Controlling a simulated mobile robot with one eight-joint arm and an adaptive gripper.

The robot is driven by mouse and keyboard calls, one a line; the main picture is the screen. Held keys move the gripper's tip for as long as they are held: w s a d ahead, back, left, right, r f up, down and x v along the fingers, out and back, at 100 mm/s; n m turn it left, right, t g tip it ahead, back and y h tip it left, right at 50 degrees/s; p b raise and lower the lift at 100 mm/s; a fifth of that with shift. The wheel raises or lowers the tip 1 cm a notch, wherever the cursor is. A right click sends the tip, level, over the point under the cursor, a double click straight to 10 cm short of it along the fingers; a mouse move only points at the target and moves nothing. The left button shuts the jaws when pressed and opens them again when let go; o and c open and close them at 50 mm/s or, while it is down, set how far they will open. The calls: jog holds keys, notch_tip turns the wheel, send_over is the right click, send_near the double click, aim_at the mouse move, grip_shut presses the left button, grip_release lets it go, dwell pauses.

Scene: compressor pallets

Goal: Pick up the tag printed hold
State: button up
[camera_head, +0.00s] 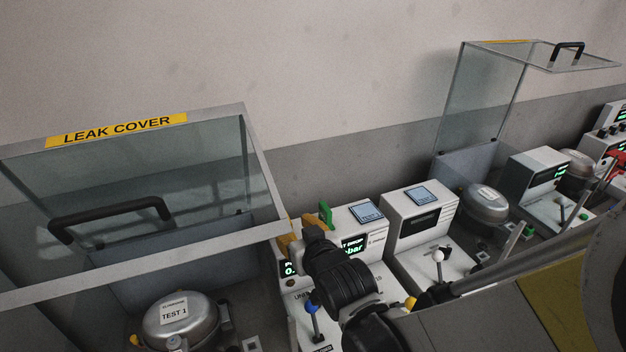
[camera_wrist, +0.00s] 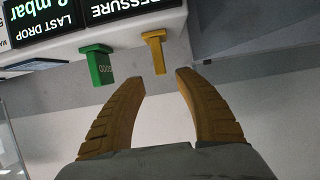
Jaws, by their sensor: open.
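The tag lies just beyond the fingertips, about in line with the gap. In the head view my gripper (camera_head: 291,242) is at the instrument, and its dark body hides part of the front there.
A raised clear leak cover (camera_head: 255,180) stands at the left above a compressor (camera_head: 180,322) labelled TEST 1. A white instrument (camera_head: 420,215) and a second raised clear cover (camera_head: 485,95) are to the right. Levers (camera_head: 438,256) stand up from the bench units.

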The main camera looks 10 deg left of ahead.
jog(key=b+x, duration=0.1)
jog(key=x, duration=0.4)
jog(key=shift+a+f+b, duration=0.1)
jog(key=shift+f+b, duration=0.15)
jog(key=shift+b, duration=0.05)
jog(key=shift+s+r, duration=0.1)
jog(key=shift+s, duration=0.05)
grip_shut()
